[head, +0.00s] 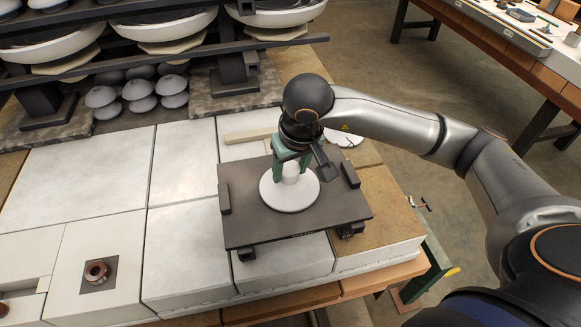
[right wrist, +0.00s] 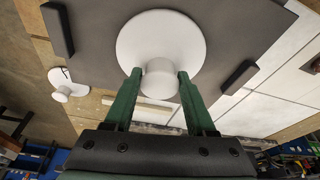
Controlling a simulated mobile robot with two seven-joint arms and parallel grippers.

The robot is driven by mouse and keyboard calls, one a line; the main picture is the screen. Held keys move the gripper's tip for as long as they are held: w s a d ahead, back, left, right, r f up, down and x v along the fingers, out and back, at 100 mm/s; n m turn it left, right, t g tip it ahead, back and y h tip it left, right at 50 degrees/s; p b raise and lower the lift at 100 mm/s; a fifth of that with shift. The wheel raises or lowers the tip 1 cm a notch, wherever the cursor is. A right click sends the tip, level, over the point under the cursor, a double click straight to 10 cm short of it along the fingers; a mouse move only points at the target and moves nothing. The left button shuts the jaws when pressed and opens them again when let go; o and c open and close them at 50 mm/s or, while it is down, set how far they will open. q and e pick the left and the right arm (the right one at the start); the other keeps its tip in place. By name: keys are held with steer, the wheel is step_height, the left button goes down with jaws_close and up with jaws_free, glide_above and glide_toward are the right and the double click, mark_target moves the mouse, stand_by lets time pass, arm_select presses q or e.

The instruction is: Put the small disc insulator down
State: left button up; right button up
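The small disc insulator (head: 290,195) is a white disc with a short round neck standing up from its middle. It is level over the dark square plate (head: 245,222), with no clear gap beneath it. My right gripper (head: 291,172) points down from above, one green finger on each side of the neck. In the right wrist view the fingertips (right wrist: 160,74) lie against the neck of the white disc (right wrist: 160,35), and I see no clear gap. The plate also fills the top of the right wrist view (right wrist: 95,40). My left gripper is not in view.
Dark raised blocks (head: 224,198) and (head: 350,174) stand on the plate's edges. Another white insulator (head: 345,138) lies behind the arm. A rack of large white dishes (head: 165,28) and several small grey insulators (head: 138,92) stand behind. The pale blocks (head: 95,175) at left are mostly clear.

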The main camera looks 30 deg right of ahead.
steer(key=o, duration=0.5)
steer(key=shift+c, duration=0.2)
steer(key=shift+r+p, duration=0.25)
steer(key=shift+p, duration=0.05)
steer(key=v, duration=1.2)
steer(key=shift+s+f, duration=0.1)
